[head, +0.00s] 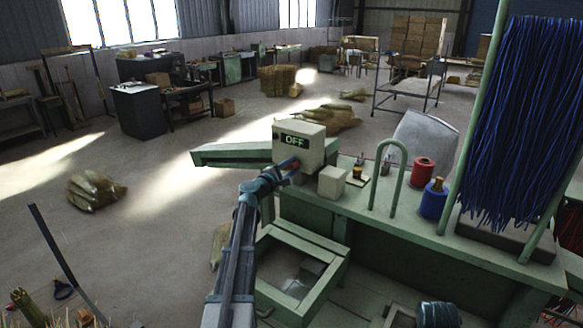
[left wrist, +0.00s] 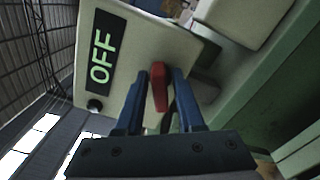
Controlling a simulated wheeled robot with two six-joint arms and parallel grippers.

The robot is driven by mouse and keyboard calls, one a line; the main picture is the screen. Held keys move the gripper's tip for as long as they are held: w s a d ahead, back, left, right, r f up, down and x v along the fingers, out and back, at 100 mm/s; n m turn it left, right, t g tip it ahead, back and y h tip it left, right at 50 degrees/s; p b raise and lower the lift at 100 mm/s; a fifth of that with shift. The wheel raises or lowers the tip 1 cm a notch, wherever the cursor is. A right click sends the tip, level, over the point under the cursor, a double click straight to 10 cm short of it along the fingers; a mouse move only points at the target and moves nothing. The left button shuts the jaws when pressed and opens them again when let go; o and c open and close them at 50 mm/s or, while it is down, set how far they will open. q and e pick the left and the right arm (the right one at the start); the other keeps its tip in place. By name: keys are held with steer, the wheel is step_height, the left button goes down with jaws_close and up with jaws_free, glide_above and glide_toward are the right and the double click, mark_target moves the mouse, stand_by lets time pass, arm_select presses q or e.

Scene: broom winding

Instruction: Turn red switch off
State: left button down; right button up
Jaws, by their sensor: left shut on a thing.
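The pale control box (head: 313,150) stands on the green bench and its display (head: 295,141) reads OFF in green letters. The display also fills the upper left of the left wrist view (left wrist: 102,60). The red switch (left wrist: 158,88) is a lever on the box's face, beside the display. It shows small in the head view (head: 290,164). My left gripper (head: 285,171) reaches up to the box, and its blue fingers (left wrist: 160,80) are shut on the red switch, one on each side. My right gripper is not seen.
A small pale block (head: 332,182) sits right of the box. Blue strands (head: 525,110) hang at the right. An open green frame (head: 300,262) lies below the box.

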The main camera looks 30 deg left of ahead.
arm_select(q)
steer(key=m, duration=0.5)
steer(key=shift+f, duration=0.15)
steer(key=shift+d+m, duration=0.1)
steer(key=shift+m, duration=0.3)
steer(key=c, duration=0.8)
jaws_free()
steer(key=s+a, duration=0.1)
steer(key=s, duration=1.3)
steer(key=shift+a, duration=0.1)
